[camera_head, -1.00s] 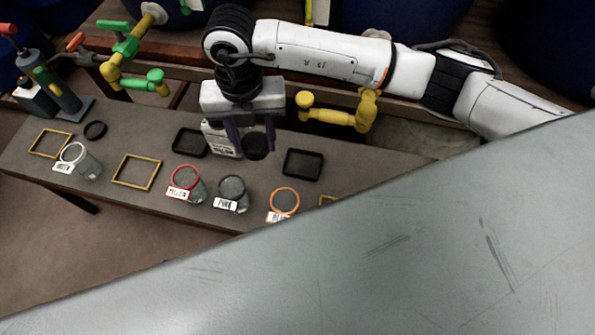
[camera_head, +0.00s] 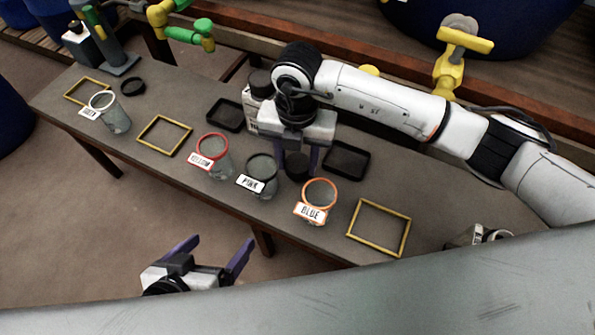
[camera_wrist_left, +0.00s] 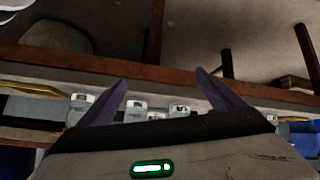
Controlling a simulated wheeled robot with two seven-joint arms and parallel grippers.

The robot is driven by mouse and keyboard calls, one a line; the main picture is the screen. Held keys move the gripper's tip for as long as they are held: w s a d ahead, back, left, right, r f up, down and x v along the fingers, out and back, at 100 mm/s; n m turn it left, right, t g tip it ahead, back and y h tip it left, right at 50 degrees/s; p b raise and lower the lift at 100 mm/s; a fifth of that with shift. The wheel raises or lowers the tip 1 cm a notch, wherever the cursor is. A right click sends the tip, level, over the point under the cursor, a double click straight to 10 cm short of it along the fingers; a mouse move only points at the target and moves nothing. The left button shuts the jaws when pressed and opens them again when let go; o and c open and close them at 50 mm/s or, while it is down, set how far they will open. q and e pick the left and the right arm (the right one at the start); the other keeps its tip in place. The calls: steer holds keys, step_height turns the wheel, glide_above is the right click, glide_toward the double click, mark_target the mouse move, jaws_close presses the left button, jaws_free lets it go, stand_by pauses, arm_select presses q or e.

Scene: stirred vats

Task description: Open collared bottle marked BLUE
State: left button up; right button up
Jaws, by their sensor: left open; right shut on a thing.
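The clear bottle marked BLUE (camera_head: 312,213) has an orange collar and stands upright on the bench. Its label faces me; I cannot tell whether its mouth is covered. My right gripper (camera_head: 299,160) is shut on a dark round thing (camera_head: 297,166), behind and left of the BLUE bottle, between it and the PINK bottle (camera_head: 265,172). My left gripper (camera_head: 220,243) is open and empty, low in front of the bench, left of the BLUE bottle. Its spread purple fingers also show in the left wrist view (camera_wrist_left: 160,80), with small blurred labels beyond.
A red-collared bottle (camera_head: 214,158) and a white-collared bottle (camera_head: 112,113) stand farther left. Black trays (camera_head: 346,174) and yellow frames (camera_head: 379,249) lie on the bench (camera_head: 320,247). Yellow taps (camera_head: 450,70) stick out behind.

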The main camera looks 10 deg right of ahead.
mark_target(297, 164)
step_height(297, 164, down, 2)
steer(key=shift+f+b, duration=0.2)
steer(key=shift+b, duration=0.25)
steer(key=shift+f, duration=0.3)
arm_select(q)
steer(key=shift+w+d+f+m+g, duration=0.2)
steer(key=shift+d+f+m+g, duration=0.2)
steer(key=shift+d+f+g, duration=0.3)
arm_select(e)
steer(key=shift+f+b, duration=0.1)
steer(key=shift+b, duration=0.2)
steer(key=o, duration=0.9)
arm_select(q)
steer(key=shift+f, duration=0.1)
